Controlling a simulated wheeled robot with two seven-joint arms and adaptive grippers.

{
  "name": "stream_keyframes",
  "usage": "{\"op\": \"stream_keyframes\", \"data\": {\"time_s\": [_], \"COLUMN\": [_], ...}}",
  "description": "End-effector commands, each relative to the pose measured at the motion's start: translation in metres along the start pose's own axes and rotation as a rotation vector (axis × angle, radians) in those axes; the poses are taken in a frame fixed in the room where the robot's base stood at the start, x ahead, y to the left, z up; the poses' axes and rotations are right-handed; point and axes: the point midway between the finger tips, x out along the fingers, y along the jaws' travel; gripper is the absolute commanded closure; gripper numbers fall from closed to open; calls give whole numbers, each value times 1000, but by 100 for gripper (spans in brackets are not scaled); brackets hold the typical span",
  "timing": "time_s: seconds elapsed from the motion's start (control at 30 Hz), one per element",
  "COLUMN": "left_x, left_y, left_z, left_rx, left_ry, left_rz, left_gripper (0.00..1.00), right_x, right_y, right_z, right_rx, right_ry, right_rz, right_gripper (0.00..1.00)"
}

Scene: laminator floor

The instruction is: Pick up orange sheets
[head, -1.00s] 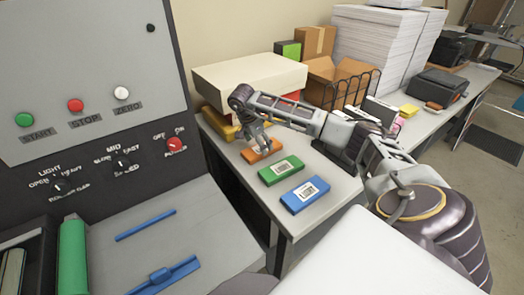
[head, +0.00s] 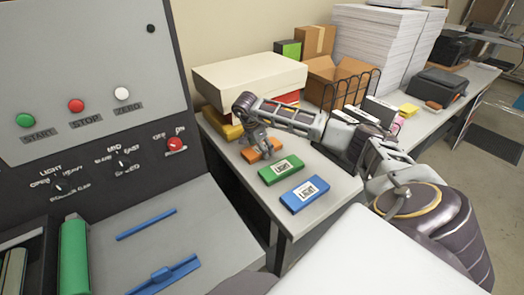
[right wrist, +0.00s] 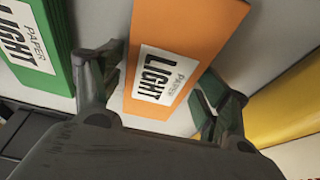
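The orange sheets are a flat orange pack (head: 270,145) lying on the grey table, partly covered by my right gripper. In the right wrist view the orange pack (right wrist: 190,30) has a white "LIGHT PAPER" label. My right gripper (head: 257,150) is over the pack, pointing down. In the right wrist view its two fingers (right wrist: 160,80) are spread, one on each side of the pack, with small gaps that suggest no firm contact. My left gripper is not in view.
A green pack (head: 281,170) and a blue pack (head: 305,194) lie in front of the orange one. A yellow item (head: 222,124) and a large cream box (head: 250,78) are behind. A wire rack (head: 352,90) stands to the right. The laminator panel (head: 90,60) is left.

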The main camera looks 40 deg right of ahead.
Motion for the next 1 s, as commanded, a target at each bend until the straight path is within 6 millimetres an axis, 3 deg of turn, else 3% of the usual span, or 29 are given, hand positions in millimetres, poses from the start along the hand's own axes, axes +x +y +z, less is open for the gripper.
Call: {"op": "stream_keyframes", "data": {"time_s": [0.03, 0.3, 0.67, 1.0], "left_x": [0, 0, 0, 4], "left_y": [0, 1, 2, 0], "left_z": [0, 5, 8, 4], "left_rx": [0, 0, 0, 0], "left_ry": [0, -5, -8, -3], "left_rz": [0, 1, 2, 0], "left_gripper": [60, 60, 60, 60], "right_x": [0, -1, -5, -40], "right_y": [0, 0, -1, -1], "right_z": [0, 0, -2, -13], "right_rx": [0, 0, 1, 2], "right_ry": [0, 0, 0, 0], "right_rz": [0, -1, -3, -4], "right_gripper": [37, 69, 69, 69]}}
